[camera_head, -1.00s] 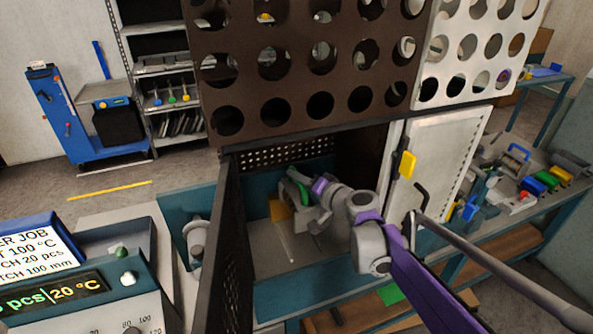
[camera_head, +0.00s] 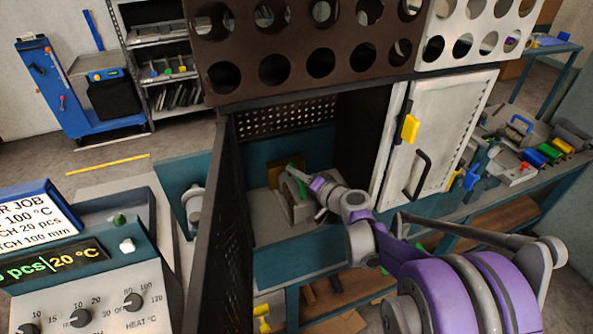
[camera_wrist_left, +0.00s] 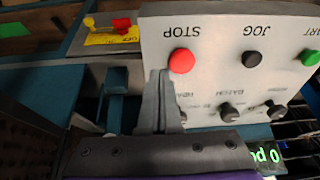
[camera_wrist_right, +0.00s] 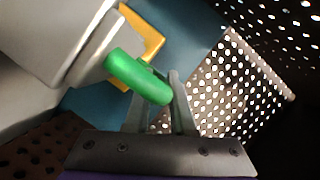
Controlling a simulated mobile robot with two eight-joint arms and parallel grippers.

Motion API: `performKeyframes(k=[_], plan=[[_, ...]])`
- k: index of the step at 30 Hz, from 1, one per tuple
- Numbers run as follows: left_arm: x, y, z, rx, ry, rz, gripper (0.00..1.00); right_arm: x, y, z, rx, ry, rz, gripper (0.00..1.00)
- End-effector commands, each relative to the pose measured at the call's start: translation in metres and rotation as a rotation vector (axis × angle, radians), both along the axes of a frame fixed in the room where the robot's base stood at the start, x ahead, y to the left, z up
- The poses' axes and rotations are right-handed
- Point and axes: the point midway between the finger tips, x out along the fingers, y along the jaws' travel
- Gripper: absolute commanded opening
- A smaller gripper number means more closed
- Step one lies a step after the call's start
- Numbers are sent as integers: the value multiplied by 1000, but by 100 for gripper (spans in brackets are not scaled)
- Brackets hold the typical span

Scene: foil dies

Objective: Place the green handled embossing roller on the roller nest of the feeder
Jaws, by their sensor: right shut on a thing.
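The embossing roller shows its green handle (camera_wrist_right: 138,78) and a large grey round body (camera_wrist_right: 65,40) in the right wrist view. My right gripper (camera_wrist_right: 160,97) is shut on the green handle. In the head view the handle (camera_head: 297,163) and my right gripper (camera_head: 313,187) are inside the open feeder bay (camera_head: 275,232). A yellow-orange bracket (camera_wrist_right: 150,38) lies beside the roller. I cannot tell which part is the roller nest or whether the roller touches it. My left gripper (camera_wrist_left: 159,98) is shut and empty near the red STOP button (camera_wrist_left: 182,61), outside the head view.
A dark mesh door (camera_head: 224,230) stands open at the bay's left. A white door (camera_head: 440,130) with a yellow latch is at its right. Perforated panels (camera_head: 300,45) hang above. A control panel (camera_head: 95,280) is at lower left.

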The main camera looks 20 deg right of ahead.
Motion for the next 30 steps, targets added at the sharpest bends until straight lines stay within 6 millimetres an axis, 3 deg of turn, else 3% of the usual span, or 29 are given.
performKeyframes(k=[7, 8, 12, 23, 30], plan=[[-1, 0, -2, 0, 1, 0, 0, 0, 0, -2, 2, -1, -1, 0], [0, 0, -1, 0, 1, 0, 0, 0, 0, -2, 0, 0, 0, 28], [0, 0, -1, 0, 1, 0, 0, 0, 0, -2, 0, 0, 0, 52], [0, 0, 1, 0, -1, 0, 0, -1, -1, 2, 0, -1, -1, 52], [-1, 0, -2, 0, 1, 0, 0, -40, -12, 9, 0, 1, -4, 52]])
